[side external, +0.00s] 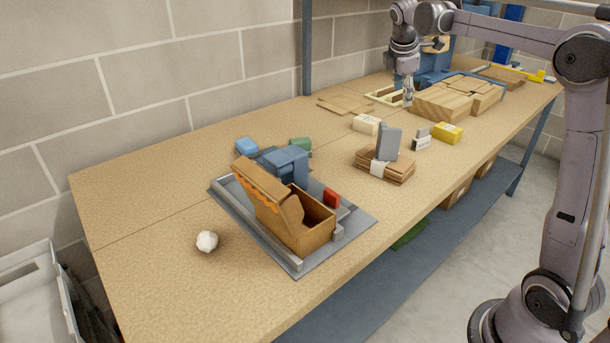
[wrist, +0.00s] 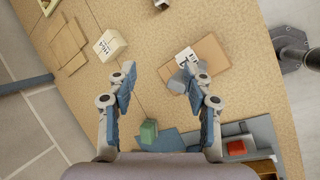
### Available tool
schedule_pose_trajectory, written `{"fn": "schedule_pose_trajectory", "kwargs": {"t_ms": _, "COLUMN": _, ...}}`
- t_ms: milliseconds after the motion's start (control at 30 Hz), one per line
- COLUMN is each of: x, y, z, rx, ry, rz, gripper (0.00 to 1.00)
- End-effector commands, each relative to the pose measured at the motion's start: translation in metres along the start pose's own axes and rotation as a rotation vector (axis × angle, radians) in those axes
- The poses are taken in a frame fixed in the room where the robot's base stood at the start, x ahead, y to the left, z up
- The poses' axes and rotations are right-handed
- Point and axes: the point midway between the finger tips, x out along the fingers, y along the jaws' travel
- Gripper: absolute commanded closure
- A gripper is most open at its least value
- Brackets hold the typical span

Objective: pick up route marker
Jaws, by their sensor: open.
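I cannot tell for sure which object is the route marker. A grey upright piece (side external: 388,143) stands on a stack of brown cardboard (side external: 372,168) with a white band; in the wrist view the grey piece (wrist: 180,80) is partly behind a finger. A small white-and-dark block (side external: 422,139) stands just right of the stack. A yellow block with a white label (side external: 447,133) lies further right. A cream labelled box (side external: 366,124) lies behind; it also shows in the wrist view (wrist: 110,44).
A grey tray (side external: 230,200) holds an open brown box (side external: 305,236), a blue block and a red block (side external: 331,197). A green block (side external: 300,145) is behind it. A white faceted ball (side external: 207,241) lies front left.

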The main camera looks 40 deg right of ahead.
Motion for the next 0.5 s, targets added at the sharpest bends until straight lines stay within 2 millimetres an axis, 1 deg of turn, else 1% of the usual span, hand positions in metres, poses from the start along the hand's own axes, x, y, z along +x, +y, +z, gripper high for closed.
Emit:
{"fn": "schedule_pose_trajectory", "kwargs": {"t_ms": 33, "x": 0.015, "y": 0.012, "z": 0.011, "rx": -0.043, "ry": -0.025, "rz": -0.018, "gripper": 0.49}}
{"fn": "schedule_pose_trajectory", "kwargs": {"t_ms": 200, "x": 0.058, "y": 0.036, "z": 0.045, "rx": -0.212, "ry": -0.097, "rz": -0.087, "gripper": 0.49}}
{"fn": "schedule_pose_trajectory", "kwargs": {"t_ms": 300, "x": 0.081, "y": 0.044, "z": 0.063, "rx": -0.294, "ry": -0.126, "rz": -0.127, "gripper": 0.49}}
{"fn": "schedule_pose_trajectory", "kwargs": {"t_ms": 500, "x": 0.119, "y": 0.053, "z": 0.093, "rx": -0.428, "ry": -0.164, "rz": -0.202, "gripper": 0.49}}
